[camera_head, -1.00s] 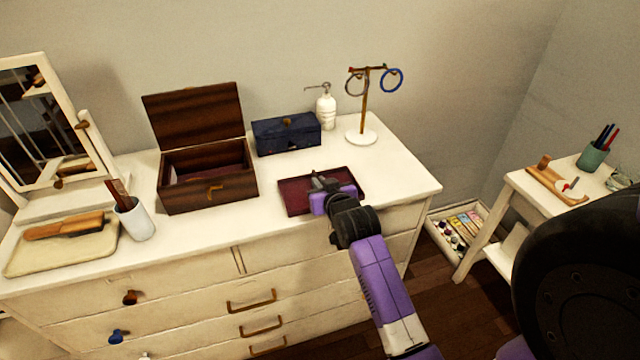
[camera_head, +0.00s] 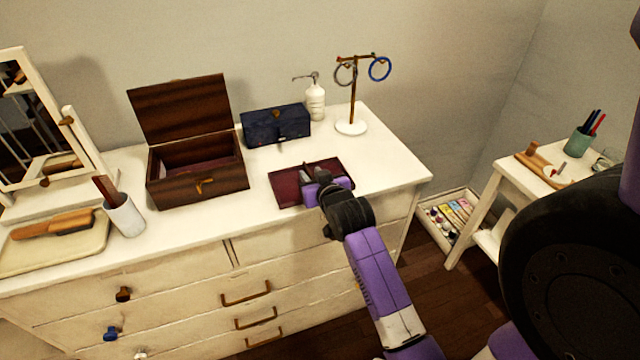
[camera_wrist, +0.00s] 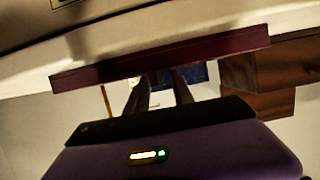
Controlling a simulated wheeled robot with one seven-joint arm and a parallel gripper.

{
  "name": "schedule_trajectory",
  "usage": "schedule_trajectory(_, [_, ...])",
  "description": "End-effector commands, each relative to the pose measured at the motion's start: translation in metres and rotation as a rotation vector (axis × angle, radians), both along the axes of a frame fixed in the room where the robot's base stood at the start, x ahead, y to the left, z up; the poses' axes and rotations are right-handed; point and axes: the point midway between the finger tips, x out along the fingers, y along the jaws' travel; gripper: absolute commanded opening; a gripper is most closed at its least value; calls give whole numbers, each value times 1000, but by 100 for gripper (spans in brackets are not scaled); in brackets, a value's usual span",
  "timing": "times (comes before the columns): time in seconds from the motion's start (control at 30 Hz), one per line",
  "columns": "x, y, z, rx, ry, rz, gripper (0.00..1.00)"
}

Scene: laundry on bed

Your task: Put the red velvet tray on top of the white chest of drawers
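The red velvet tray (camera_head: 287,190) is a flat dark red rectangle lying on the white top of the chest of drawers (camera_head: 376,181), near its front edge and right of the middle. My gripper (camera_head: 313,172) is over the tray's right half, reaching in from the front. Its two fingers are apart. In the wrist view, which is turned over, the tray (camera_wrist: 160,60) shows as a red band across the picture. The fingers (camera_wrist: 160,88) point toward it with a gap between them, and the tray's edge is close to their tips. Whether they touch it I cannot tell.
A dark wooden box (camera_head: 200,185) with its lid up and a blue box (camera_head: 275,127) stand left of and behind the tray. A white bottle (camera_head: 315,103) and a ring stand (camera_head: 351,127) are at the back. A side table (camera_head: 510,195) stands to the right.

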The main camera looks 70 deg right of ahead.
Motion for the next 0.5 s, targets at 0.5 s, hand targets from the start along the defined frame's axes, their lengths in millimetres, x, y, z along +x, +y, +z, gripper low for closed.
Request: schedule_trajectory(0.5, [-58, 68, 31, 1, 2, 0, 29])
